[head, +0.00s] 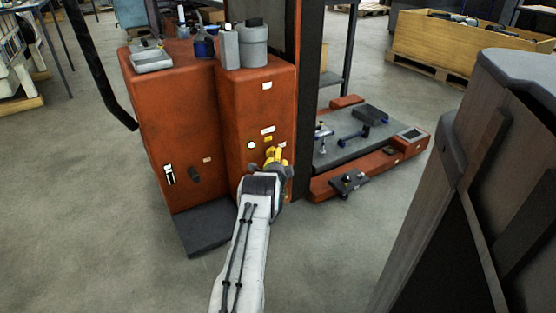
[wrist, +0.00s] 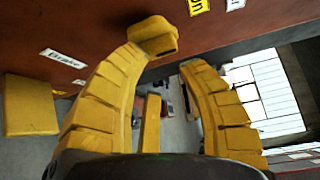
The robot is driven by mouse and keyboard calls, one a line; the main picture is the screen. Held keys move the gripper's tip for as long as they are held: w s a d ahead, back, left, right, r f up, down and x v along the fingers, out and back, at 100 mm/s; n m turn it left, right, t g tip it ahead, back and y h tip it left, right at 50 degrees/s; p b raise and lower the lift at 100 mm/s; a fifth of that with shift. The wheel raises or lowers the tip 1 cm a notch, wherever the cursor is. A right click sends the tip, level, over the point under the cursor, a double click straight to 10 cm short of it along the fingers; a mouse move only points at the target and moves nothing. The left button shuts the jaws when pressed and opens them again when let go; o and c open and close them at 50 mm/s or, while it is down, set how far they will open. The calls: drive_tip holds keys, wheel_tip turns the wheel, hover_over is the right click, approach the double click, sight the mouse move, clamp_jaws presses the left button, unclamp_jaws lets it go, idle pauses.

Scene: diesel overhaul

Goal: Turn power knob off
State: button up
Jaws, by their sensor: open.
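My gripper (head: 277,153) is at the front face of the red-orange machine (head: 178,120), near its right edge. In the wrist view its curved yellow fingers (wrist: 165,60) are spread apart. A blocky yellow piece (wrist: 152,38) sits against the red face at the left fingertip; I cannot tell whether it is the power knob or part of my finger. A yellow label ending in "on" (wrist: 198,5) is just above it. A white label reading "Brake" (wrist: 63,59) is to the left. In the head view my gripper hides this part of the face.
A grey canister (head: 253,45) and other items stand on the machine top. A dark plate (head: 205,229) lies at its foot. A low red platform (head: 372,165) with tools is to the right. A large dark cabinet (head: 500,190) fills the right side. Floor on the left is clear.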

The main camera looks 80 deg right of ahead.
drive_tip(key=shift+o, duration=0.9)
drive_tip(key=shift+c, duration=0.3)
